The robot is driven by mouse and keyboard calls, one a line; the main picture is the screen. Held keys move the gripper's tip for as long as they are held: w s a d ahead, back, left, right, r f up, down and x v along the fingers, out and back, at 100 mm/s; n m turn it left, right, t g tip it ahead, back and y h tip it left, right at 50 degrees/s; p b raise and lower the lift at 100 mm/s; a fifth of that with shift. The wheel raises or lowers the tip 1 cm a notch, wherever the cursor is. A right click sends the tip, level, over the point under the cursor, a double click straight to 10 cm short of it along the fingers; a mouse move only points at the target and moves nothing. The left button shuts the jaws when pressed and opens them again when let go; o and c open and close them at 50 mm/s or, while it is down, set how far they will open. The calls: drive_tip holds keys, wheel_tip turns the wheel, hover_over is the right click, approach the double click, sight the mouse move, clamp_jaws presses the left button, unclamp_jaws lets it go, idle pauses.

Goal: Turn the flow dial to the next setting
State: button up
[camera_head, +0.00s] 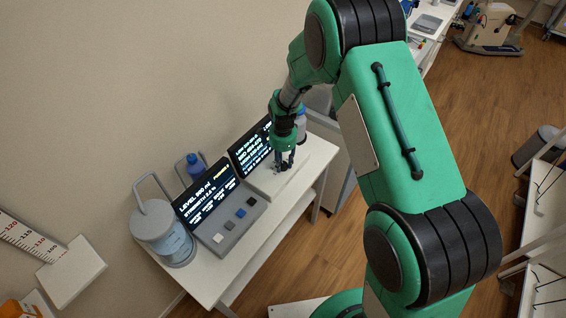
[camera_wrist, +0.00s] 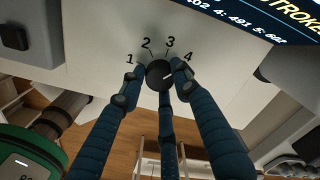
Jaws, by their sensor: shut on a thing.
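The flow dial (camera_wrist: 158,75) is a small dark round knob on a pale panel (camera_wrist: 100,35), with the numbers 1 to 4 printed in an arc around it. Its white pointer line slants to the right and slightly up, roughly toward the 4. My gripper (camera_wrist: 159,70) has its dark blue fingers around the dial, one on the left, one on the right and one from below, closed on it. In the head view my gripper (camera_head: 284,163) reaches down to the white panel below the right-hand screen (camera_head: 252,146). The dial is mostly hidden there by the fingers.
Left of my gripper stands a grey unit with several square buttons (camera_head: 229,223) and a lit screen (camera_head: 206,193). A wall stands behind the white table (camera_head: 267,240). Wooden floor lies to the right.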

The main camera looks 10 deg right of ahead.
sight(283, 164)
drive_tip(key=o, duration=1.2)
drive_tip(key=shift+c, duration=0.2)
wheel_tip(283, 164, up, 12)
idle(0.4)
